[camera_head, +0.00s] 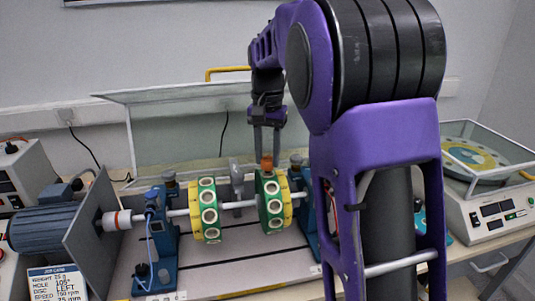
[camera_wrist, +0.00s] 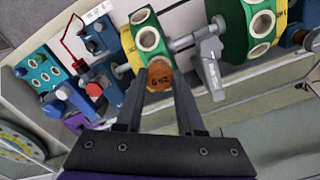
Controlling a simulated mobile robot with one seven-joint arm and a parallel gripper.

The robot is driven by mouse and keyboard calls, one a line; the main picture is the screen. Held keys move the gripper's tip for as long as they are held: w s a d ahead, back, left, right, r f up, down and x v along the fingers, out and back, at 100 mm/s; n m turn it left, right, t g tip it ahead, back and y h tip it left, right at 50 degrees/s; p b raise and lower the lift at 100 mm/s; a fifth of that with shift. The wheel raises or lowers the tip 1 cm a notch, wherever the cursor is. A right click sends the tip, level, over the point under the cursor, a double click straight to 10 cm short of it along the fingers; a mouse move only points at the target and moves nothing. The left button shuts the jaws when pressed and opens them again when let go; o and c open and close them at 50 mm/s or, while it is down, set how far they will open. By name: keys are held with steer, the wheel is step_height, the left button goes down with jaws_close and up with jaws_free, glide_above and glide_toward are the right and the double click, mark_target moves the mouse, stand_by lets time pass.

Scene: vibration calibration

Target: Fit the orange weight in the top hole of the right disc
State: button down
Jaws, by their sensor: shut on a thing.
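The right disc (camera_head: 268,208) is green with a yellow face and has white-rimmed holes around its edge. It sits on a horizontal shaft; in the wrist view it is the green disc (camera_wrist: 144,18) at upper middle. The orange weight (camera_head: 267,162) is at the top of this disc, with dark marks on its end in the wrist view (camera_wrist: 160,76). My gripper (camera_head: 267,150) points down from above and is shut on the weight; its fingers (camera_wrist: 160,90) flank it. The weight's lower end is hidden, so I cannot tell how deep it sits in the hole.
A similar left disc (camera_head: 206,222) shares the shaft, with a grey lever clamp (camera_head: 237,180) between the discs. Blue bearing stands (camera_head: 163,240) hold the shaft. A motor (camera_head: 50,230) is at left, a clear guard (camera_head: 180,135) behind, and a balance machine (camera_head: 490,205) at right.

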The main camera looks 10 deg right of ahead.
steer(key=shift+f+b, duration=0.4)
steer(key=shift+f, duration=0.4)
steer(key=shift+c, duration=2.2)
jaws_free()
step_height(320, 180, up, 17)
steer(key=p, duration=0.3)
steer(key=shift+r+p, duration=0.2)
steer(key=shift+p, duration=0.2)
steer(key=shift+d, duration=0.1)
